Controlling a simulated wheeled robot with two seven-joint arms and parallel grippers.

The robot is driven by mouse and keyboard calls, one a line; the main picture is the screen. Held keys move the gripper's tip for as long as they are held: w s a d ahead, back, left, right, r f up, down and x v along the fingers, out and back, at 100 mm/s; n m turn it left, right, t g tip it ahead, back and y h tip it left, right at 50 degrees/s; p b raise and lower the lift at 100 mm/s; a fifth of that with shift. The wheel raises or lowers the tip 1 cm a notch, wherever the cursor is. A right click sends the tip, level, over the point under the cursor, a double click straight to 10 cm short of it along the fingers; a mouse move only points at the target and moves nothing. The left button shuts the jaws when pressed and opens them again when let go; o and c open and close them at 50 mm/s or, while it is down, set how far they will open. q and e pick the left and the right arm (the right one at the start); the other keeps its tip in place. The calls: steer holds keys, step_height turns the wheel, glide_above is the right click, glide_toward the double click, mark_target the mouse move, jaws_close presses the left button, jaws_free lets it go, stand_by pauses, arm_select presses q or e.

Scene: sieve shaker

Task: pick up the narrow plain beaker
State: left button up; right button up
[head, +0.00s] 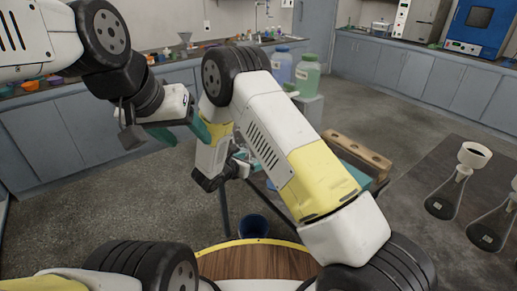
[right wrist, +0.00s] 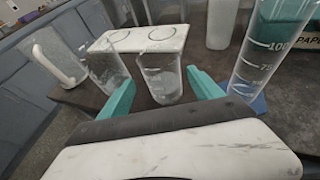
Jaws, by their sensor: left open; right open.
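In the right wrist view, a small clear beaker (right wrist: 162,78) stands upright on a dark tabletop, between and just beyond the teal fingers of my right gripper (right wrist: 164,92). The gripper is open, with a finger on either side. Faint markings seem to show on this beaker; I cannot tell if it is plain. A second clear glass vessel (right wrist: 104,68) stands to its left, outside the left finger. In the head view, my left gripper (head: 182,132) is open and empty, in the air well above the floor.
In the right wrist view, a handled jug (right wrist: 53,58) stands left and a tall graduated vessel (right wrist: 268,55) stands close to the right finger. A pale slab with ring outlines (right wrist: 140,40) lies behind. In the head view, flasks with funnels (head: 447,190) stand on the right table.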

steer(key=x, duration=0.6)
steer(key=shift+s+d+f, duration=0.1)
steer(key=shift+d+f, duration=0.1)
steer(key=shift+f, duration=0.15)
steer(key=shift+w+d+f, duration=0.15)
steer(key=shift+w, duration=0.2)
steer(key=c, duration=1.6)
steer(key=shift+o, duration=0.2)
